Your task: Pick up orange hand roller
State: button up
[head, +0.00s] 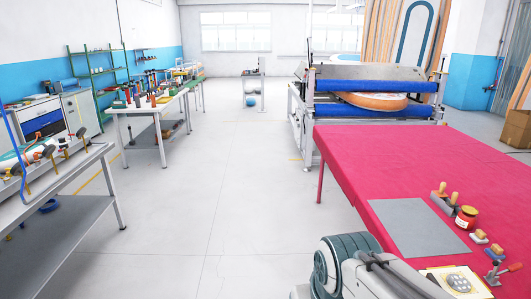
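A small tool with an orange-red handle (514,267) and a grey metal end lies near the right front of the red-topped table (355,152). It looks like the orange hand roller, but it is too small to be sure. Part of my arm shows at the bottom centre, in front of the table. I cannot make out my gripper's fingers.
The table holds a grey mat (416,228), wooden-handled tools (447,198), a red jar (466,217), small brushes (480,237) and a printed sheet (455,283). A grey bench (75,205) with tools stands left. The middle floor (225,190) is clear.

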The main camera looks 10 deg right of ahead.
aim_at(440, 194)
jog(key=u, duration=0.05)
jog(key=i, duration=1.6)
jog(key=z, duration=0.9)
jog(key=i, duration=1.05)
jog(key=z, duration=1.4)
jog(key=i, duration=0.5)
jog(key=z, duration=0.35)
